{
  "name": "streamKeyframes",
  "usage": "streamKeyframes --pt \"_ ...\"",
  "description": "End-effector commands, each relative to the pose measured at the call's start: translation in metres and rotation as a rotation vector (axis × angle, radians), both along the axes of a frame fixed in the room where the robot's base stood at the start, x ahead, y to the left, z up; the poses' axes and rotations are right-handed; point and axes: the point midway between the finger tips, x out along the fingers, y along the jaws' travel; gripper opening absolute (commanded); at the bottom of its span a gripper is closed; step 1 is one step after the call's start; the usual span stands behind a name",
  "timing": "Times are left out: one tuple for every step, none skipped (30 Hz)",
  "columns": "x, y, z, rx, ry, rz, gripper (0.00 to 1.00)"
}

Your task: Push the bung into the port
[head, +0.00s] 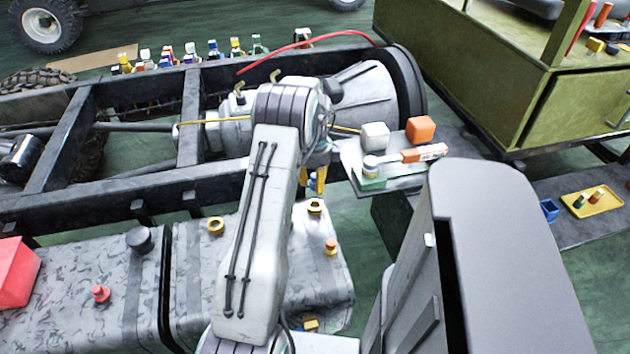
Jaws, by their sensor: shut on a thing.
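My gripper (316,178) hangs at the end of my arm, pointing down in the middle of the view. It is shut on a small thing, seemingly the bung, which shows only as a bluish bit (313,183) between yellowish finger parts. A brass-coloured port (314,206) with a dark opening is on the grey tank top (325,280), just below my gripper in the picture. I cannot tell the height between them. Another brass ring port (216,225) is farther left. An orange-topped fitting (331,246) stands in front and to the right.
A dark chassis frame (215,178) runs behind the tank. A shelf (358,172) with a white block (375,135), an orange block (420,129) and small items stands right of my gripper. A red fitting (101,294) and black cap (139,239) are on the left tank.

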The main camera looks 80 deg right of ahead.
Motion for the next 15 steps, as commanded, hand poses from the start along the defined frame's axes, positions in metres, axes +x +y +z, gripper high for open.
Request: streamKeyframes --pt "-0.0001 -0.0001 0.0000 0.000 0.000 -0.002 0.09" --pt "-0.0001 -0.0001 0.0000 0.000 0.000 -0.002 0.09" --pt "-0.0001 -0.0001 -0.0001 0.000 0.000 -0.002 0.09" --pt "-0.0001 -0.0001 -0.0001 0.000 0.000 -0.002 0.09" --pt "-0.0001 -0.0001 -0.0001 0.000 0.000 -0.001 0.09" --pt "-0.0001 -0.0001 -0.0001 0.000 0.000 -0.001 0.09" --pt "-0.0001 -0.0001 -0.0001 0.000 0.000 -0.001 0.09" --pt "0.0000 0.0000 -0.0001 0.000 0.000 -0.001 0.09" --pt "0.0000 0.0000 -0.0002 0.000 0.000 0.000 0.09" --pt "0.0000 0.0000 -0.0002 0.000 0.000 0.001 0.09" --pt "-0.0001 -0.0001 -0.0002 0.000 0.000 0.003 0.09" --pt "0.0000 0.0000 -0.0002 0.000 0.000 0.007 0.09" --pt "0.0001 -0.0001 -0.0002 0.000 0.000 0.012 0.09" --pt "0.0001 -0.0001 -0.0002 0.000 0.000 0.017 0.09" --pt "0.0001 -0.0001 -0.0002 0.000 0.000 0.028 0.09"
